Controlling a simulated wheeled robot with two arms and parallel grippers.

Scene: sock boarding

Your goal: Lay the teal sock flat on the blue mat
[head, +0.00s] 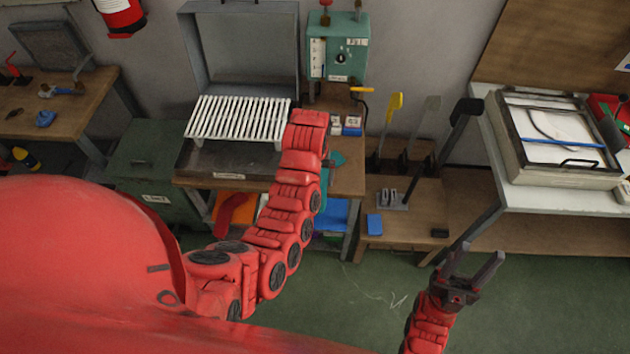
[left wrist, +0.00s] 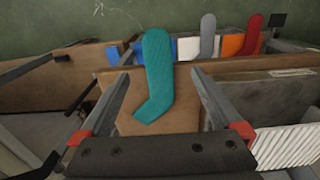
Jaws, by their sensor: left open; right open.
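The teal sock (left wrist: 158,80) is between the spread fingers of my left gripper (left wrist: 160,77) in the left wrist view, its foot nearer the gripper. In the head view only bits of the sock (head: 338,158) show beside my left arm, near the bench's front edge. I cannot tell whether it touches the fingers or the bench. The blue mat (head: 334,215) lies below the bench top in the head view, partly hidden by my arm; its edge (left wrist: 173,52) shows behind the sock in the wrist view. My right gripper (head: 470,268) is open and empty, above the floor.
A red sock (head: 231,208) lies on an orange mat, and a grey sock (left wrist: 207,36) lies by a white mat (left wrist: 188,49). The bench (head: 346,180) carries a slatted rack (head: 238,118). A low wooden stand (head: 410,225) is to its right. Green floor is clear in front.

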